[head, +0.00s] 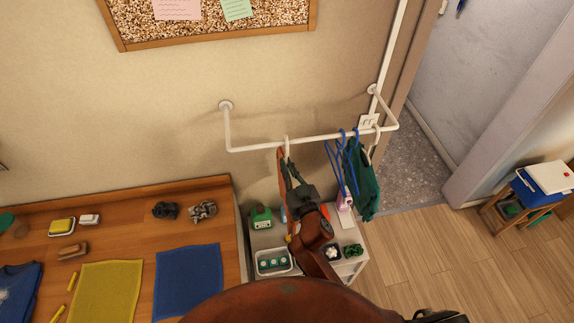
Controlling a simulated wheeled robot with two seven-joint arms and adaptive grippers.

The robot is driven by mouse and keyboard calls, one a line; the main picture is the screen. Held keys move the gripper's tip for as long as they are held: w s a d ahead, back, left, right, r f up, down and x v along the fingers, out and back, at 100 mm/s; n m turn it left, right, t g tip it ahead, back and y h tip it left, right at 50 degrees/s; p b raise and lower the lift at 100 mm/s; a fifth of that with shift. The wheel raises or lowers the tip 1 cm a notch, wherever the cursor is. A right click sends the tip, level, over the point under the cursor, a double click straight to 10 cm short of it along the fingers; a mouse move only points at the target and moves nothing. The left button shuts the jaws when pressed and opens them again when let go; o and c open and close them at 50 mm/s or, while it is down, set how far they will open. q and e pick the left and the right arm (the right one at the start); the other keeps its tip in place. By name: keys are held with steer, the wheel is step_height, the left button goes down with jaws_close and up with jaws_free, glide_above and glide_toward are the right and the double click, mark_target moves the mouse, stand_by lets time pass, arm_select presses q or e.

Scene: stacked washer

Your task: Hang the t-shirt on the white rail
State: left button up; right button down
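The white rail (315,138) juts from the wall on two brackets. My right gripper (287,172) is just below its left half, fingers pointing up at the rail. A white hook (287,143) is over the rail right above the fingertips. A narrow orange-brown item (281,163) hangs beside the fingers, partly hidden; I cannot tell if it is a garment or a hanger, or if the fingers grip it. A dark green garment (364,182) hangs at the rail's right end. A dark blue printed t-shirt (18,292) lies on the wooden table. My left gripper is not visible.
Blue hangers (336,166) hang left of the green garment. A white cart (350,268) with bottles and small tubs stands below the rail. The wooden table (120,205) holds yellow and blue cloths. A doorway and a stool with a cooler (543,187) are at right.

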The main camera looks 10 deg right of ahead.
steer(key=c, duration=2.1)
jaws_free()
steer(key=s, duration=0.4)
steer(key=s+d, duration=0.1)
steer(key=s, duration=0.3)
steer(key=s+d, duration=0.1)
steer(key=s, duration=0.3)
